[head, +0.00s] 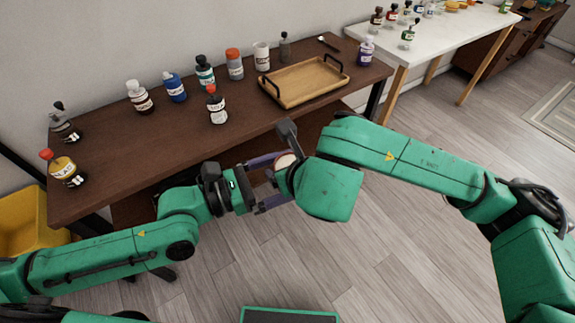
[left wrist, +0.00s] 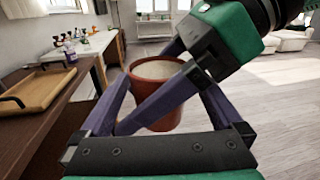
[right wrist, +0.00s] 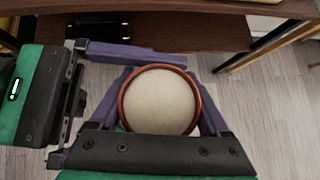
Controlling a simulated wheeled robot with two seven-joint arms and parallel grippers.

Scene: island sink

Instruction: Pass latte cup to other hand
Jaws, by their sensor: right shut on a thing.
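The latte cup is orange-red with a pale cream top. It shows in the head view (head: 285,160), in the left wrist view (left wrist: 153,72) and from above in the right wrist view (right wrist: 160,100). My right gripper (head: 286,166) is shut on the cup, holding it upright in front of the table. My left gripper (head: 270,181) is open, its purple fingers spread and pointing at the cup from the left. In the right wrist view one left finger lies just beyond the cup's rim; the other is hidden. Whether the left fingers touch the cup cannot be told.
A dark brown table (head: 118,160) stands behind the grippers with several bottles and a wooden tray (head: 303,82). A white table (head: 445,38) stands at the back right. A yellow bin (head: 30,222) is at the left. The floor below is clear.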

